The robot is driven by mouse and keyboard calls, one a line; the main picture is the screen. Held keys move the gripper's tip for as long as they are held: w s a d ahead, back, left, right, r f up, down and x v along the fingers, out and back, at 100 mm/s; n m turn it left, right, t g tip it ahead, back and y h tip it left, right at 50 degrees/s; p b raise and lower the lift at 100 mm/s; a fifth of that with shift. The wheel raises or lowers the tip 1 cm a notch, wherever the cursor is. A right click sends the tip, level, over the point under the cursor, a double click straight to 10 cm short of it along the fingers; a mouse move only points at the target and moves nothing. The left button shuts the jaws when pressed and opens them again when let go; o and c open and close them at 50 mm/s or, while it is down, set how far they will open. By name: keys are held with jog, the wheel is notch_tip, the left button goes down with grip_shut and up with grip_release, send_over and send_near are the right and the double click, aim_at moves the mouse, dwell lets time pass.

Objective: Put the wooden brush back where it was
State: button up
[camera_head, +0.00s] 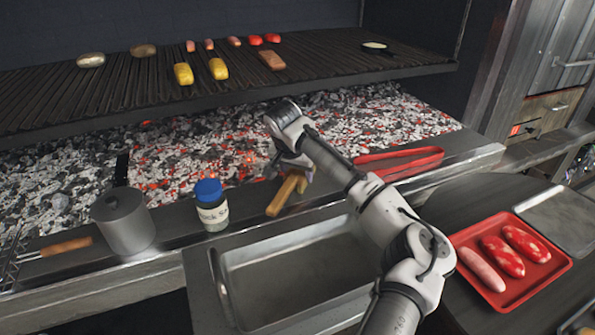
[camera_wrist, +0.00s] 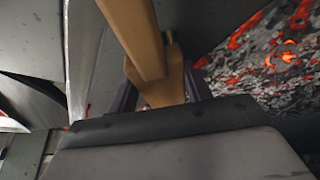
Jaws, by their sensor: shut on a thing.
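The wooden brush (camera_head: 286,192) is light brown and hangs tilted in my gripper (camera_head: 292,168), just above the steel ledge in front of the coals. In the wrist view the brush (camera_wrist: 138,38) runs up from between the fingers (camera_wrist: 160,95), which are shut on it. Its handle end points toward the front, near the rim of the steel basin. I cannot tell whether the brush touches the ledge. The far part of the brush is hidden by my gripper and arm.
A metal pot (camera_head: 123,220) and a blue-capped jar (camera_head: 211,205) stand left on the ledge. Red tongs (camera_head: 400,160) lie right of my arm. The steel basin (camera_head: 290,282) is empty. A red tray (camera_head: 553,268) holds sausages. Hot coals (camera_head: 200,160) glow behind, below the food-covered grill (camera_head: 130,80).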

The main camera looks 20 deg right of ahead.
jog(key=o, duration=1.3)
jog(key=shift+c, duration=0.2)
